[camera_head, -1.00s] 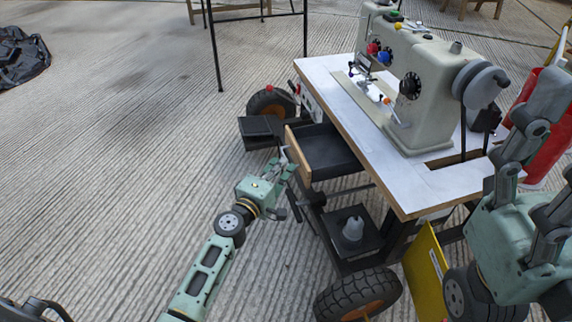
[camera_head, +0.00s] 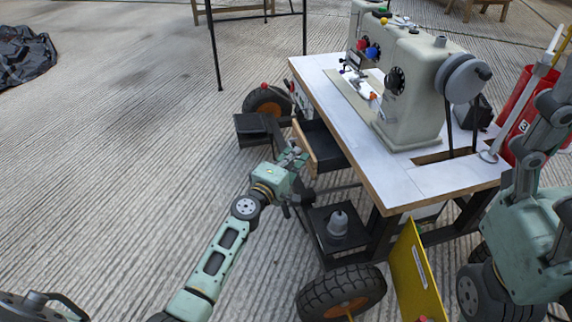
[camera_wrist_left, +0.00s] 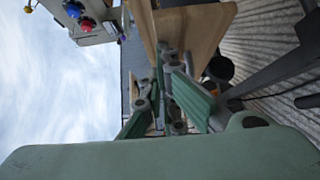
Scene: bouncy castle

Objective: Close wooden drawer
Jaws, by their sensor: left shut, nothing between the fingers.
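The wooden drawer (camera_head: 304,147) is under the left edge of the white sewing table (camera_head: 415,188). It stands partly open, with its dark inside showing behind the pale wooden front. My left gripper (camera_head: 293,156) is shut and empty, with its fingers at the outer face of the drawer front. In the left wrist view, the fingers (camera_wrist_left: 165,88) are close against the wooden front (camera_wrist_left: 202,32); exact contact is hard to tell. My right gripper (camera_head: 540,150) is at the right edge, beside the table; its fingertips are not clear.
A sewing machine (camera_head: 405,85) stands on the table. Below are a dark shelf (camera_head: 318,222) with a grey item, large wheels (camera_head: 342,293) and a yellow panel (camera_head: 417,275). A red cylinder (camera_head: 515,118) is at the right. The floor to the left is open.

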